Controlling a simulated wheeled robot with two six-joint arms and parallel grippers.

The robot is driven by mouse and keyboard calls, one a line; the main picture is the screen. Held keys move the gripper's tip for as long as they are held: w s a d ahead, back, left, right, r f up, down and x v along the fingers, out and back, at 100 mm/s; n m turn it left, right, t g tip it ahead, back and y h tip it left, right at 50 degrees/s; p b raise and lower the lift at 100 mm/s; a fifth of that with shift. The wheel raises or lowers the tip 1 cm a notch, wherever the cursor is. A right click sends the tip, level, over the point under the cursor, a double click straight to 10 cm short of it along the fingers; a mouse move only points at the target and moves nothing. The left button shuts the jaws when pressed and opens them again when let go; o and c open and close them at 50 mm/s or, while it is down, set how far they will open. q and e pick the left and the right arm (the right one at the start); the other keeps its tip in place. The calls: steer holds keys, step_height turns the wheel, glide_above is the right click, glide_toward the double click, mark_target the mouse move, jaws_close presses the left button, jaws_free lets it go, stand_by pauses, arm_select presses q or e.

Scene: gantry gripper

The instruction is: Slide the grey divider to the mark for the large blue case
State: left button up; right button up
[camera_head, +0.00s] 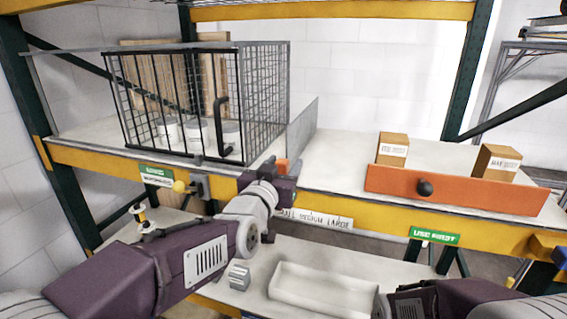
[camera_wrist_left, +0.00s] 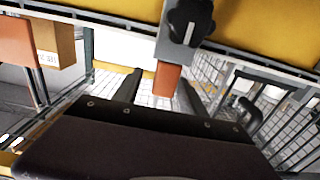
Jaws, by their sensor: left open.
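The grey divider (camera_head: 303,128) is a thin upright plate on the shelf, just right of the wire cage. An orange tab (camera_head: 281,165) shows at its front end. My left gripper (camera_head: 268,170) is at the shelf's front edge by this tab, partly covering it. In the left wrist view its open fingers (camera_wrist_left: 158,92) stand on either side of the orange tab (camera_wrist_left: 167,80), with a black knob (camera_wrist_left: 188,20) on a grey plate beyond. A label strip (camera_head: 318,218) on the front beam reads medium and large; its left part is hidden. I cannot identify the large blue case.
The wire cage (camera_head: 195,100) with white tubs is left of the divider. An orange panel (camera_head: 450,190) with a black knob and two cardboard boxes (camera_head: 393,148) stands at right. The shelf (camera_head: 345,160) between divider and panel is clear. A white tray (camera_head: 320,290) sits below.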

arm_select(q)
steer(key=shift+w+f, duration=0.1)
steer(key=shift+w, duration=0.05)
jaws_close()
stand_by(1.2)
